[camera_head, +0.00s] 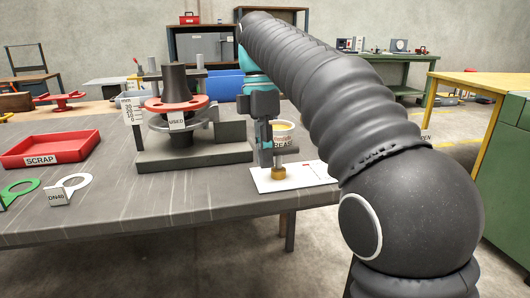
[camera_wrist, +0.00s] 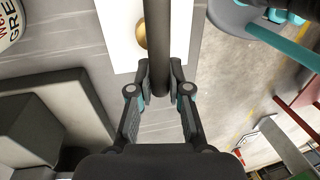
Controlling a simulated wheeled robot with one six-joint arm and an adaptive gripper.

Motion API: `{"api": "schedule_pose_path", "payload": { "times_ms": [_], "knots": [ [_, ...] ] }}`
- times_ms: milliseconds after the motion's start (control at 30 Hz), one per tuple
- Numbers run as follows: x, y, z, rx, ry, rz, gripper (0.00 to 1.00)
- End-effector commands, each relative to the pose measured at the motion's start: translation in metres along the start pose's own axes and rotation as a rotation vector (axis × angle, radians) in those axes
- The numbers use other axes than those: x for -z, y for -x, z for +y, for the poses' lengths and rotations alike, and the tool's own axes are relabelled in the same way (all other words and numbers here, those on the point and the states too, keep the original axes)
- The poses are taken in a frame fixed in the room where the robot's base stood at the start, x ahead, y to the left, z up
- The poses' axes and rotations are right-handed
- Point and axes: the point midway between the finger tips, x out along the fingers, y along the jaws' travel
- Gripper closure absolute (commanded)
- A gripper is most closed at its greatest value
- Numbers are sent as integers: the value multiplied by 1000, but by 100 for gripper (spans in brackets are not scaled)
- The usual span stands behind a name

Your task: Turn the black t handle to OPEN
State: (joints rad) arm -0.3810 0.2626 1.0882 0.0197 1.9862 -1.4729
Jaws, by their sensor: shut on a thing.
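My gripper (camera_head: 266,158) points down over a white sheet near the right end of the grey table. In the wrist view its fingers (camera_wrist: 160,80) are shut on a long dark bar (camera_wrist: 157,30), which looks to be the black T handle. The bar runs from between the fingertips to the top edge of the picture. A round brass part (camera_head: 278,172) stands on the sheet below the fingers; it also shows in the wrist view (camera_wrist: 140,34), partly hidden by the bar. A label ending in "PEN" (camera_head: 426,137) is partly hidden by my arm.
A grease tub (camera_head: 283,132) stands close behind my gripper. Left of it are a grey block stand (camera_head: 195,153) and a flanged spool with a red ring (camera_head: 177,103). A red SCRAP tray (camera_head: 50,148) and a DN40 tag (camera_head: 57,197) lie farther left. A yellow-edged table (camera_head: 470,82) is at right.

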Motion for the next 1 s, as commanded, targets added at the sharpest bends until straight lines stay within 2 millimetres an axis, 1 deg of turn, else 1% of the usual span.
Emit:
{"api": "schedule_pose_path", "payload": {
  "times_ms": [400, 433, 467, 500, 1000],
  "knots": [
    [0, 0, 0, 0, 8, -2, 100],
    [0, 0, 0, 0, 8, -2, 75],
    [0, 0, 0, 0, 7, -2, 68],
    [0, 0, 0, 0, 7, -2, 58],
    [0, 0, 0, 0, 2, -1, 57]
  ]
}}
